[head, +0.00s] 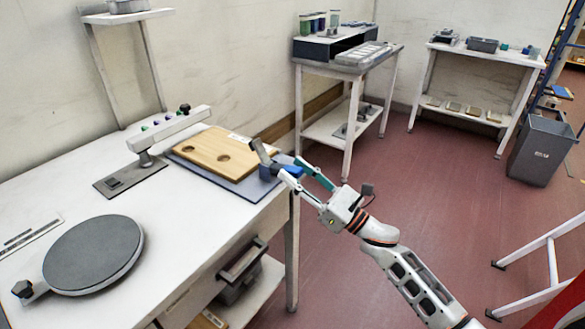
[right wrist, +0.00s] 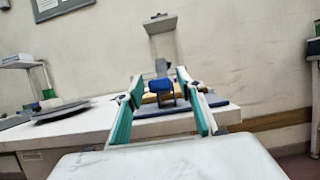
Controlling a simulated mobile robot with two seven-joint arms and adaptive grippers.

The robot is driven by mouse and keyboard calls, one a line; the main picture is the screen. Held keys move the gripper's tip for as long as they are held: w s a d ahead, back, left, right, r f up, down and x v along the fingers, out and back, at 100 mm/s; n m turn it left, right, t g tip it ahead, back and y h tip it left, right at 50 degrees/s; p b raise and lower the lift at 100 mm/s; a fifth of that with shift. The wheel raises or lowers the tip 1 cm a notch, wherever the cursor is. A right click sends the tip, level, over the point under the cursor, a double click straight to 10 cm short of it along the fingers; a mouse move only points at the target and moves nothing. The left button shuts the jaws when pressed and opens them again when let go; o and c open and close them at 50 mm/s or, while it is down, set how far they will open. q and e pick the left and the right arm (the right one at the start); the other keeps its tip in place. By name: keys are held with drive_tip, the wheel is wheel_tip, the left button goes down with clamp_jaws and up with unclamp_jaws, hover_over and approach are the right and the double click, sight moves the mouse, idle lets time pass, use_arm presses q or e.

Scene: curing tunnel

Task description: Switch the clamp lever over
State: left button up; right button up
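My left gripper is not in view.
The white workbench (head: 178,215) carries a round grey plate (head: 93,257) and a post with a white bar (head: 168,128). A side table (head: 312,66) and a shelf table (head: 480,54) stand behind. A grey bin (head: 540,150) is at right. The red floor between is clear.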

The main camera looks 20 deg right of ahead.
drive_tip(key=shift+x, duration=0.75)
